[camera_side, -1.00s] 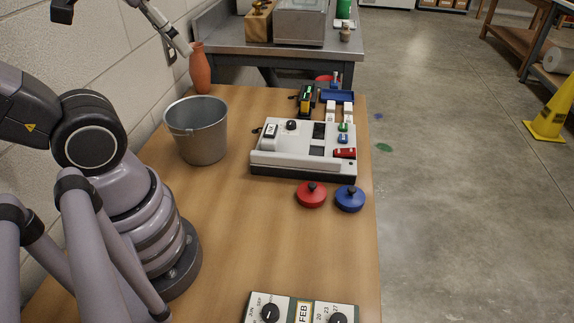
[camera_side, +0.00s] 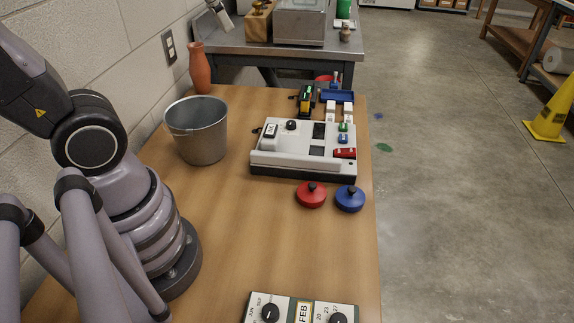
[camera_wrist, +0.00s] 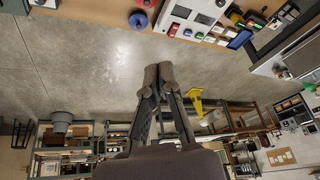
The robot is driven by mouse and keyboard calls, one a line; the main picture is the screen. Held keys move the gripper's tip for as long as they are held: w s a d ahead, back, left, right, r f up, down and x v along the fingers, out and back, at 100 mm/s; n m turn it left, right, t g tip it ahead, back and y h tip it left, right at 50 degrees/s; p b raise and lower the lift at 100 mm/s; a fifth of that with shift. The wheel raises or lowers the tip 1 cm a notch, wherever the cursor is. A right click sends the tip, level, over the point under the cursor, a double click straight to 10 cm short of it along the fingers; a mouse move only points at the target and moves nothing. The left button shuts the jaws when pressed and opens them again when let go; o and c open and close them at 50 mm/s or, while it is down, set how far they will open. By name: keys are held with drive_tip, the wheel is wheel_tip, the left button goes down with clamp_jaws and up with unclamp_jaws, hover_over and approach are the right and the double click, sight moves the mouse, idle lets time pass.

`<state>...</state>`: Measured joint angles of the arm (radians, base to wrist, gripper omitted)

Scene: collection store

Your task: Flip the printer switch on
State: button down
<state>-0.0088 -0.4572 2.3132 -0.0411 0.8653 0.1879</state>
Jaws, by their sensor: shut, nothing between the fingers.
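The printer, a white box with a dark base, stands on the wooden table in the side view (camera_side: 290,161). A light rocker switch with dark marks (camera_side: 270,131) sits at its left top, next to a black knob (camera_side: 291,125); I cannot tell the rocker's position. Part of the printer shows at the top of the wrist view (camera_wrist: 181,12), where I cannot make out the switch. My gripper (camera_wrist: 158,72) is shut and empty in the wrist view, its fingertips together. It is well apart from the printer, with the floor behind it.
A metal bucket (camera_side: 198,133) and an orange vase (camera_side: 200,70) stand left of the printer. Red (camera_side: 311,196) and blue (camera_side: 350,199) knobbed discs lie in front. A calendar-like block (camera_side: 303,309) is at the near edge. Small items crowd the printer's right and back.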

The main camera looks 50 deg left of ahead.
drive_tip(key=w+m, duration=0.2)
drive_tip(key=w, duration=0.5)
drive_tip(key=m+g+h, duration=0.1)
drive_tip(key=m+g, duration=0.2)
drive_tip(key=m, duration=0.2)
hover_over(353, 150)
drive_tip(key=s+a, duration=0.2)
wheel_tip(353, 150, down, 23)
drive_tip(key=shift+a, duration=0.15)
drive_tip(key=f, duration=0.4)
drive_tip(key=w+d+f, duration=0.1)
drive_tip(key=f, duration=0.4)
drive_tip(key=d+f, duration=0.1)
drive_tip(key=f, duration=0.3)
drive_tip(key=shift+w+f, duration=0.35)
drive_tip(key=shift+w, duration=0.05)
